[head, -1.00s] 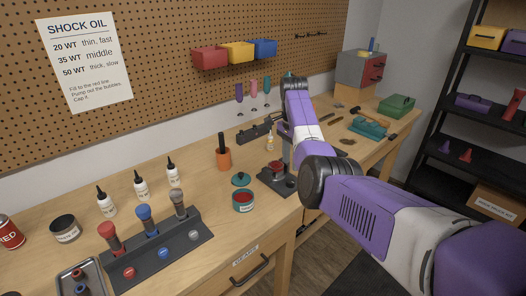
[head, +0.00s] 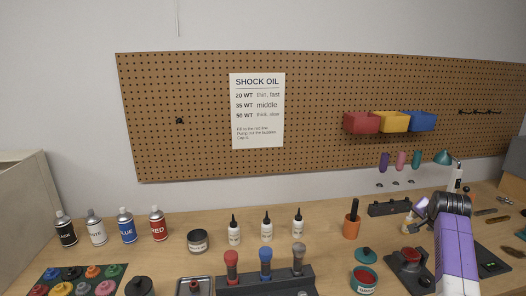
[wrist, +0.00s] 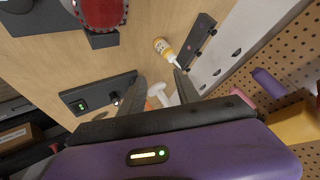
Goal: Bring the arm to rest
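My arm (head: 455,245) reaches over the right part of the workbench (head: 330,245) in the head view. In the wrist view my gripper (wrist: 161,88) has its two dark fingers apart, with no object clearly held between them. A white and orange thing shows beyond the gap, too blurred to name. A small bottle with a yellow label (wrist: 163,47) lies in view just past the fingertips, apart from them. In the head view the fingertips cannot be made out clearly.
A black block (wrist: 199,40) and a dark box with a green display (wrist: 85,97) are near the gripper. A red-topped stand (head: 408,258), an orange cup (head: 351,226) and a shock stand (head: 266,280) are left of the arm. The pegboard (head: 210,100) rises behind.

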